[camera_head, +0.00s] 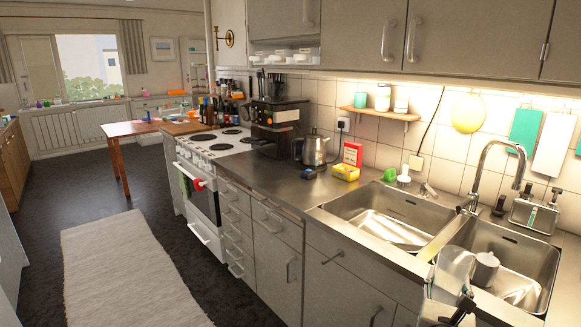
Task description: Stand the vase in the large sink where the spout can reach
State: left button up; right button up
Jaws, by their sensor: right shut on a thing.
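A pale, see-through vase (455,263) is at the lower right, in front of the right basin (545,276). My right gripper (452,305) is at the bottom edge, shut on the vase's lower part, and is partly cut off by the frame. The vase looks roughly upright and overlaps the basin's near left side in the picture; I cannot tell its height above the rim. The left basin (375,207) is empty. The tall curved tap (490,152) rises behind the basins, its spout bending over to the right. My left gripper is not in view.
A grey cylindrical thing (486,268) shows beside the vase, over the right basin. A soap holder (535,212) stands behind it. A kettle (313,149), yellow tub (346,172) and red box (352,154) stand on the counter to the left. A shelf (380,113) hangs above.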

jog(key=s+a+f+n+t+y, duration=0.2)
jog(key=s+a+n+y, duration=0.4)
jog(key=s+a+y, duration=0.3)
jog(key=s+a, duration=0.3)
jog(key=s, duration=0.1)
jog(key=shift+s+a, duration=0.15)
jog(key=shift+a, duration=0.05)
